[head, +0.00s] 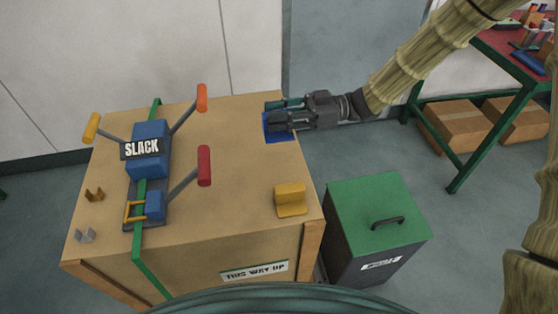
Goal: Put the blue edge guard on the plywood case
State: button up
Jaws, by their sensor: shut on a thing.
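The plywood case (230,150) stands in front of me in the head view, with a "THIS WAY UP" label on its near side. The blue edge guard (284,138) is at the case's far right edge, under and beside the fingers, which partly hide it. My gripper (273,117) reaches in from the right and is shut on the blue edge guard. The guard appears to be at the height of the case top; I cannot tell whether it is seated on the edge. A yellow edge guard (291,198) sits on the near right edge.
A blue tensioner (149,150) marked "SLACK", with several coloured handles, sits on a green strap (138,245) across the case. Small brown (94,194) and grey (85,236) clips lie at left. A green-lidded bin (375,215) stands right of the case. A workbench (500,50) is farther right.

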jog(key=shift+f, duration=4.8)
jog(key=shift+f, duration=0.25)
jog(key=o, duration=1)
